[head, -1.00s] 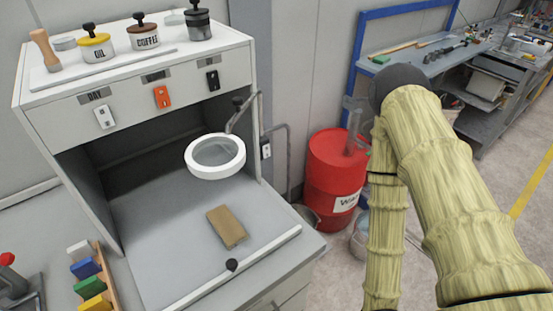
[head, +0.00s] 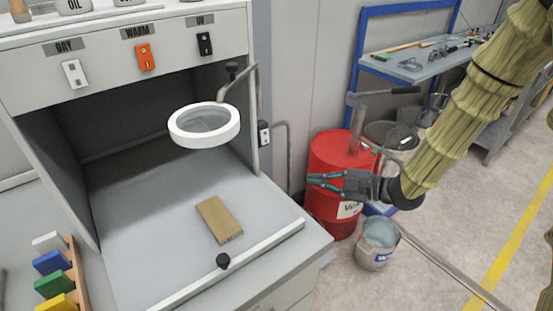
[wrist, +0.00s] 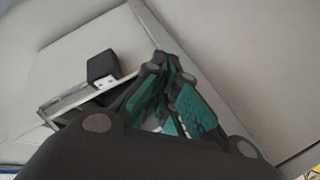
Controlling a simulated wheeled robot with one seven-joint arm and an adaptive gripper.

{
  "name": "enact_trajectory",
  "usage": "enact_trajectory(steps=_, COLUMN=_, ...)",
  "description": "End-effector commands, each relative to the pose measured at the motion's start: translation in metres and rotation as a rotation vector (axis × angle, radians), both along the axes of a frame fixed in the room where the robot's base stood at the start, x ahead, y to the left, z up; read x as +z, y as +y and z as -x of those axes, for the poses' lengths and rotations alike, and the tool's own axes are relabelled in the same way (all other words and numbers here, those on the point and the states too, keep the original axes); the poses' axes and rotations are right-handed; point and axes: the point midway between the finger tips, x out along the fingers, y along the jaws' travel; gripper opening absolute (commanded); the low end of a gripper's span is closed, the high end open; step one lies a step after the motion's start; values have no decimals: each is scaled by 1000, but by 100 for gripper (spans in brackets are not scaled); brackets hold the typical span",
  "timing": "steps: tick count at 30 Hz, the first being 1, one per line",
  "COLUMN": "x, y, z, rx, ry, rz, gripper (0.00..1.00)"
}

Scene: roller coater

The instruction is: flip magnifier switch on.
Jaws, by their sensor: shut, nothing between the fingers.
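The magnifier (head: 178,130) is a white ring lens on a bent grey arm, at the right of the cabinet opening in the head view. A small pale switch plate (head: 264,133) with a dark toggle sits on the cabinet's right side wall, beside a grey conduit. My gripper (head: 310,181) is shut and empty, with teal fingers pointing left. In the head view it appears in front of the red drum, right of and below the switch plate, apart from it. The wrist view shows the fingers (wrist: 172,75) close together beside a dark block (wrist: 102,67) that I cannot identify.
The cabinet front (head: 105,85) carries white, orange and black switches under labels. A brown block (head: 219,220) lies on the cabinet floor. The red drum (head: 333,151) and a bucket (head: 376,247) stand right of the cabinet. Open floor lies farther right.

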Motion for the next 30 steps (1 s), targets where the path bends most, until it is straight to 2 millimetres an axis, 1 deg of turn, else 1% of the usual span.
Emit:
enact_trajectory(steps=1, x=15, y=0, z=-3, rx=65, ry=-105, rz=5, gripper=0)
enact_trajectory(steps=3, x=40, y=-1, z=-1, rx=157, ry=-237, rz=16, gripper=0)
enact_trajectory(steps=6, x=68, y=-3, z=6, rx=268, ry=-397, rz=32, gripper=0)
enact_trajectory(steps=9, x=87, y=-6, z=14, rx=351, ry=-512, rz=44, gripper=0)
enact_trajectory(steps=12, x=99, y=-9, z=19, rx=401, ry=-584, rz=53, gripper=0)
enact_trajectory(steps=16, x=105, y=-10, z=23, rx=429, ry=-620, rz=57, gripper=0)
enact_trajectory(steps=25, x=105, y=-10, z=23, rx=431, ry=-621, rz=57, gripper=0)
enact_trajectory(steps=30, x=105, y=-2, z=22, rx=431, ry=-620, rz=57, gripper=0)
